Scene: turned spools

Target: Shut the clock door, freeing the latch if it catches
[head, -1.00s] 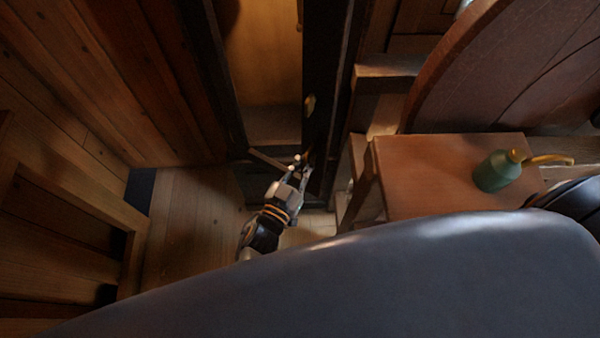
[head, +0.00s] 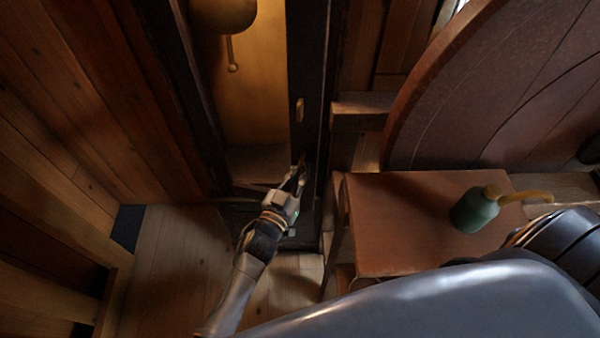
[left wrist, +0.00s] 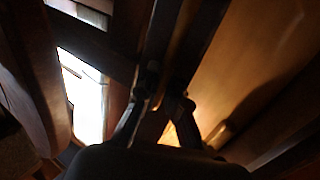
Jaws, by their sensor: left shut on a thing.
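The tall dark clock case (head: 187,90) stands open at the back, its inside lit yellow. The clock door (head: 311,65) is a narrow dark panel seen nearly edge-on at the right of the opening, swung out. A small brass piece (head: 299,110) sits on it; I cannot tell whether it is the latch. My left gripper (head: 299,172) is at the low part of the door. In the left wrist view its fingers (left wrist: 163,92) are shut on the dark door edge, one on each side. The fingertips are partly hidden in shadow. My right gripper is out of view.
A wooden stool or small table (head: 400,215) stands close right of the door, with a green oil can (head: 474,210) on it. A big curved wooden piece (head: 490,85) is behind. A brass bob (head: 224,14) hangs inside the case. Floor (head: 185,250) is clear at left.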

